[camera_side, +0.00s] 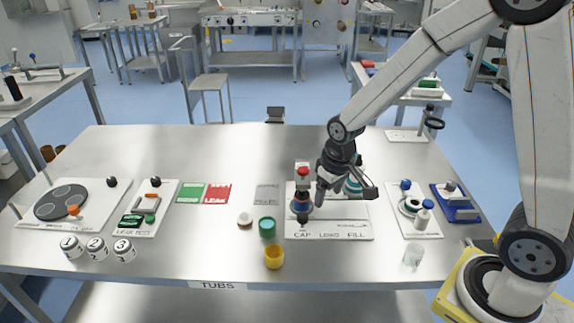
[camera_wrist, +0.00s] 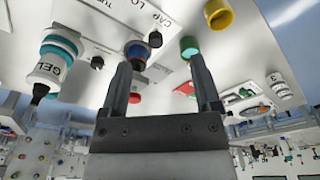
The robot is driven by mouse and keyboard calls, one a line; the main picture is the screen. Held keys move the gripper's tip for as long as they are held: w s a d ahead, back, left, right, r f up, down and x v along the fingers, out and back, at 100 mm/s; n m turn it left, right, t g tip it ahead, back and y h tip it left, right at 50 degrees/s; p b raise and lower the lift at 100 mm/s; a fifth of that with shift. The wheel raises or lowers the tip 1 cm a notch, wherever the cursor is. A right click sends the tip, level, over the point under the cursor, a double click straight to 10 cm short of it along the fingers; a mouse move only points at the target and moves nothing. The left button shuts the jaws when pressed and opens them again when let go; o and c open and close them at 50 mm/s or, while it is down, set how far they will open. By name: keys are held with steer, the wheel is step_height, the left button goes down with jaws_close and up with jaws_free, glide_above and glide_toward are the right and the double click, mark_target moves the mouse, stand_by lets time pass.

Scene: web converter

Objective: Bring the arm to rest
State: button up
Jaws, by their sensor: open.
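My gripper (camera_side: 346,188) hangs over the right part of the white CAP, LEAD, FILL board (camera_side: 335,228) on the steel table. It is open, and its two dark fingers stand apart with nothing between them in the wrist view (camera_wrist: 160,72). My forearm slopes in from the upper right. A device with a red top (camera_side: 302,177) stands on the board, left of my gripper. A white GEL bottle with teal bands (camera_wrist: 52,66) shows at the left of the wrist view; in the side view my gripper partly hides it.
Numbered white jars (camera_side: 97,248) are at front left. Green and red mats (camera_side: 205,193) lie left of centre. A white station (camera_side: 412,210) and blue tray (camera_side: 456,204) are right.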

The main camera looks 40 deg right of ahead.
steer(key=s+r+t, duration=0.1)
steer(key=s+r, duration=0.1)
steer(key=s, duration=0.6)
steer(key=shift+s+a, duration=0.35)
